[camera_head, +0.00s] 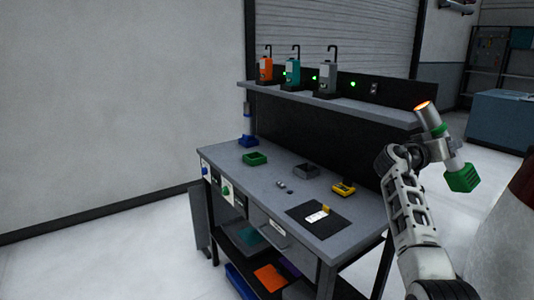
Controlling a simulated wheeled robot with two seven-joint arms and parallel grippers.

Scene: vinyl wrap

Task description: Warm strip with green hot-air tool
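The hot-air tool (451,160) is a grey cylinder with a green ring and a green block at its lower end. Its nozzle tip at the upper left glows orange. My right gripper (440,150) is shut around the tool's body and holds it tilted in the air, right of the workbench. A small white piece with a yellow part (317,217), perhaps the strip, lies on a black mat (302,211) at the bench's front right. The tool is well apart from the mat. My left gripper is not in view.
On the workbench (240,174) are a green tray (255,158), a grey tray (307,170), a yellow device (343,188) and a blue stand (248,141). The upper shelf (340,104) holds orange (266,69), teal (293,72) and grey (327,80) units. Free floor lies left.

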